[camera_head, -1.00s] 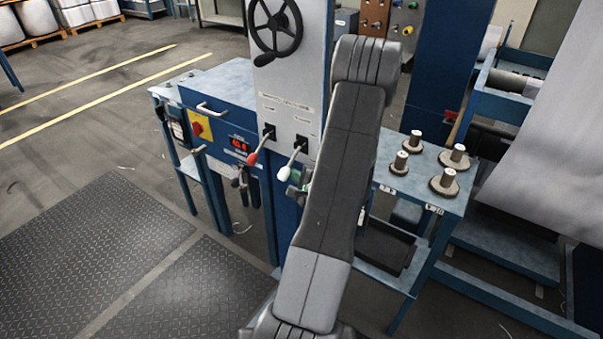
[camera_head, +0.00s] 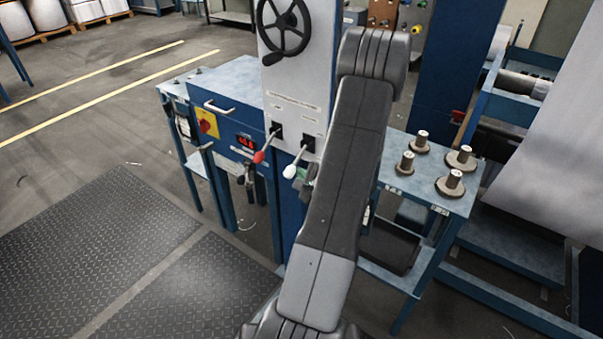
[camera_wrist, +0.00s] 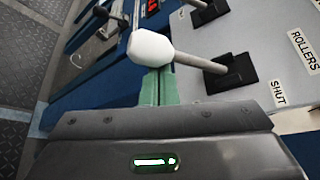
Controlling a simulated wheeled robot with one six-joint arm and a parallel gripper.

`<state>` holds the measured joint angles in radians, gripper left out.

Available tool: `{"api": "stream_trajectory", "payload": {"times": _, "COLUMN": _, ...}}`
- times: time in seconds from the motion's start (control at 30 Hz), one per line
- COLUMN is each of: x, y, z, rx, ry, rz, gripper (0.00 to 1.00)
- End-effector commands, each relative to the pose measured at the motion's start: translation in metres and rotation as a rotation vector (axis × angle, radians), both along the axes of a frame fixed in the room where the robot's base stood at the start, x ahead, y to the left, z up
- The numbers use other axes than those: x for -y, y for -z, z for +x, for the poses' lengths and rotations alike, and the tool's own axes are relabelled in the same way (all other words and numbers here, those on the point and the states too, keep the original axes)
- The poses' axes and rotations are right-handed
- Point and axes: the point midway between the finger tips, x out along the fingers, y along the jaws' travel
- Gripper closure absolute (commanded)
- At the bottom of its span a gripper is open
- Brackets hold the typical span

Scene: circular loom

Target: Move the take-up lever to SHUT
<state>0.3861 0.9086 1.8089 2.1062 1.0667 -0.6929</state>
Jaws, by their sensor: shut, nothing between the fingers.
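Two levers come out of slots in the grey panel (camera_head: 296,88). One has a red knob (camera_head: 259,157), the other, to its right, a white knob (camera_head: 290,171). In the wrist view the white knob (camera_wrist: 150,48) is close, its rod running right to a black slot plate (camera_wrist: 235,72). A SHUT label (camera_wrist: 278,92) is beside that plate, and the rod points away from it. A ROLLERS label (camera_wrist: 305,50) is further right. I cannot read which lever is the take-up one. My gripper (camera_wrist: 158,80) is shut, its green fingers just below the white knob; contact is unclear.
A black handwheel (camera_head: 283,25) is above the levers. A blue cabinet (camera_head: 235,90) with a red switch (camera_head: 206,124) stands left. A table (camera_head: 425,195) with several spools is right of my arm. Floor mats (camera_head: 95,240) lie clear at lower left.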

Motion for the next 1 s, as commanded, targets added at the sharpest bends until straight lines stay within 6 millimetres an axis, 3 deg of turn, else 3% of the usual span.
{"api": "stream_trajectory", "payload": {"times": 0.27, "x": -0.004, "y": -0.013, "z": -0.004, "rx": -0.086, "ry": -0.003, "rz": 0.065, "gripper": 1.00}}
{"api": "stream_trajectory", "payload": {"times": 0.67, "x": -0.010, "y": -0.041, "z": -0.011, "rx": -0.355, "ry": -0.005, "rz": 0.259, "gripper": 1.00}}
{"api": "stream_trajectory", "payload": {"times": 1.0, "x": -0.010, "y": -0.063, "z": -0.012, "rx": -0.357, "ry": -0.003, "rz": 0.263, "gripper": 1.00}}
